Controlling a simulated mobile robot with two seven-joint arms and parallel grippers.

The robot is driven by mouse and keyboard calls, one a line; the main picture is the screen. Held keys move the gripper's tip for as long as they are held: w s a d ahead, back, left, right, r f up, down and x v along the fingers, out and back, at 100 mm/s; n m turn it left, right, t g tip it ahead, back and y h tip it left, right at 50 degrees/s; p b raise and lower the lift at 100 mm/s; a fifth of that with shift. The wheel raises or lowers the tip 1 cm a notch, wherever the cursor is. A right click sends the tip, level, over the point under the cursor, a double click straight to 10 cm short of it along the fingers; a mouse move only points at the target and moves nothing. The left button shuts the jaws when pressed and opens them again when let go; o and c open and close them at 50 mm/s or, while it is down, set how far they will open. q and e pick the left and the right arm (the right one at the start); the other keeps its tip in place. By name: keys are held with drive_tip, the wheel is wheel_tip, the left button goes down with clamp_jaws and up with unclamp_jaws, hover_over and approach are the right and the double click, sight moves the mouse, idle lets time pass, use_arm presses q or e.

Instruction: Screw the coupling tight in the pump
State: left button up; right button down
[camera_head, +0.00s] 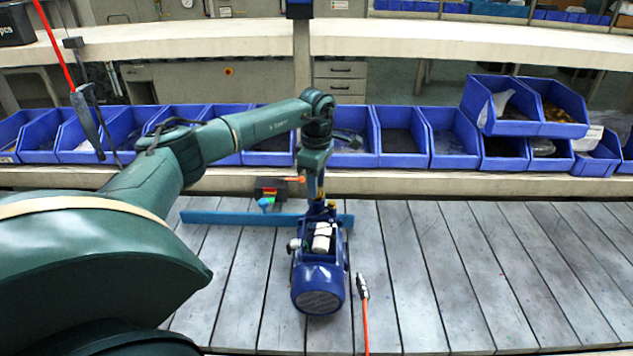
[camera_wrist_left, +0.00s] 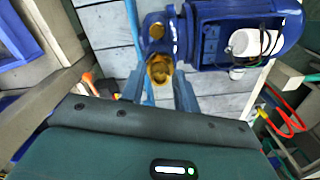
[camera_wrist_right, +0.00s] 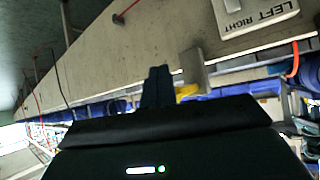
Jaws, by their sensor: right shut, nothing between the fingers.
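The blue pump (camera_head: 318,288) stands on the slatted table, and it also shows in the left wrist view (camera_wrist_left: 214,30). A brass coupling (camera_wrist_left: 160,70) sits at the pump's end. My left gripper (camera_head: 318,192) points down over that end. In the left wrist view its fingers (camera_wrist_left: 160,88) are apart, one on each side of the coupling. I cannot tell whether they touch it. My right gripper (camera_wrist_right: 157,75) is shut and empty, away from the pump. It is outside the head view.
A blue bar (camera_head: 225,218) lies behind the pump, near a small dark box (camera_head: 270,188) with coloured parts. A tool with an orange-red end (camera_head: 364,300) lies right of the pump. Blue bins (camera_head: 404,140) line the back. The table's right side is clear.

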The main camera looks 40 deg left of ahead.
use_arm(q)
drive_tip(key=shift+o, duration=0.7)
drive_tip(key=shift+r+n+p, duration=0.15)
drive_tip(key=shift+n+p, duration=0.25)
drive_tip(key=shift+n, duration=1.2)
drive_tip(key=n, duration=0.3)
drive_tip(key=shift+n, duration=0.4)
